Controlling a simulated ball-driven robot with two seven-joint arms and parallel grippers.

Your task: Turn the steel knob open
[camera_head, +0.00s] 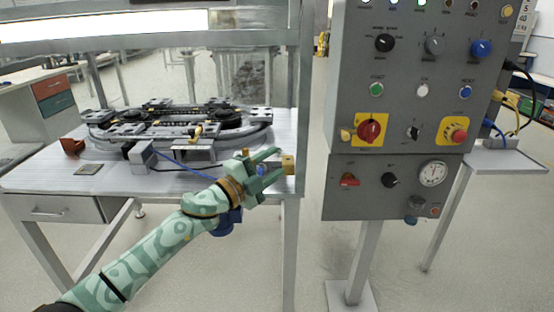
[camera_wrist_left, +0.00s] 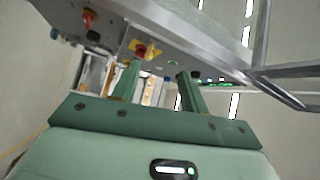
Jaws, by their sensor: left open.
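The steel knob appears to be the grey round knob (camera_head: 434,46) high on the grey control panel, between a black knob (camera_head: 384,42) and a blue knob (camera_head: 481,48). My left gripper (camera_head: 275,165) is open, with nothing visible between its fingers. It is left of the panel and well below the grey knob, apart from it. In the left wrist view its two green fingers (camera_wrist_left: 160,78) are spread, with part of the panel beyond them. I cannot pick out the grey knob there. My right gripper is not in view.
The control panel (camera_head: 350,190) carries a red rotary switch (camera_head: 369,131), a red button (camera_head: 459,136), a gauge (camera_head: 432,173) and several small controls. A workbench (camera_head: 40,173) with a ring track (camera_head: 180,125) stands at left. A metal bench post (camera_head: 291,240) stands near my gripper.

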